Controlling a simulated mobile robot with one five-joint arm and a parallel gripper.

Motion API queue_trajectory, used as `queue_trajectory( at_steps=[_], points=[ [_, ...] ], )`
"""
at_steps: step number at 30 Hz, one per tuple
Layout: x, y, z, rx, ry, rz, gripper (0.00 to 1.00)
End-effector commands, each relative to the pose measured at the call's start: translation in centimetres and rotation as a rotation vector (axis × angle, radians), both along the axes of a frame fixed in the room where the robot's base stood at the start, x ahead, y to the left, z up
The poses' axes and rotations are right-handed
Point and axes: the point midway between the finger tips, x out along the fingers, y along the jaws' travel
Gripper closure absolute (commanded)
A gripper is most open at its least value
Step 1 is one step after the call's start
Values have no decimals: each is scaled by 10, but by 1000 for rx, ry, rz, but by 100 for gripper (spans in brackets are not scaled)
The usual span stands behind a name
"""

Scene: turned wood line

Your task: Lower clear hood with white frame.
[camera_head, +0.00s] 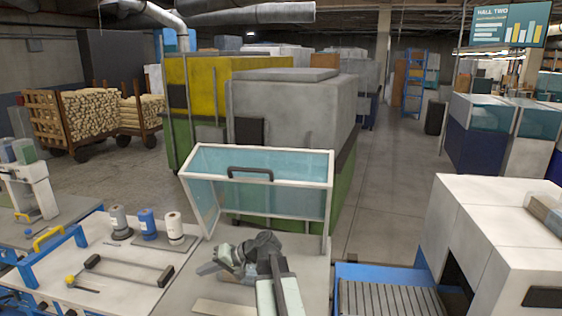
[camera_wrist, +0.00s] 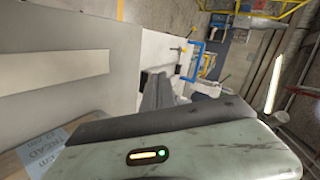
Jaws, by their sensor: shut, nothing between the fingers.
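The clear hood with its white frame (camera_head: 290,202) stands raised and tilted over the back of a light bench top. Its panes look bluish, and a dark bar handle (camera_head: 250,174) sits near its upper edge. My gripper (camera_head: 212,266) is low over the bench in front of the hood, below the handle and apart from it. It is shut and empty. In the wrist view my gripper's dark fingers (camera_wrist: 157,92) point away over a pale surface; I cannot make out the hood there.
A white table (camera_head: 120,258) at the left carries spools (camera_head: 174,228) and a dark-handled frame. A blue-framed roller conveyor (camera_head: 390,298) and a white machine (camera_head: 495,235) stand at the right. A large grey and green machine (camera_head: 290,112) stands behind the hood. An aisle (camera_head: 385,190) is clear.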

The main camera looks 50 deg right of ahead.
Motion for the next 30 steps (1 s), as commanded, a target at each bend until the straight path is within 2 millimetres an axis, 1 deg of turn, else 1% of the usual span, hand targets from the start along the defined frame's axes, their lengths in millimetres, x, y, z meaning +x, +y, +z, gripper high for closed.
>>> queue_trajectory(
  at_steps=[1,2,3,5,6,9,10,12,13,16,19,23,30],
  points=[
    [-8,-58,50,62,-100,-105,100],
    [-15,-89,73,98,-165,-164,100],
    [-28,-129,102,139,-249,-237,100],
    [-52,-184,141,185,-367,-339,100],
    [-69,-215,163,210,-436,-398,100],
    [-109,-271,202,247,-565,-507,100],
    [-118,-283,210,253,-594,-530,100],
    [-134,-301,223,264,-640,-566,100],
    [-139,-305,226,268,-653,-577,100],
    [-144,-311,229,272,-670,-588,100],
    [-141,-311,229,273,-670,-587,100],
    [-125,-311,233,273,-668,-586,100],
    [-78,-309,242,273,-667,-584,100]
  ],
)
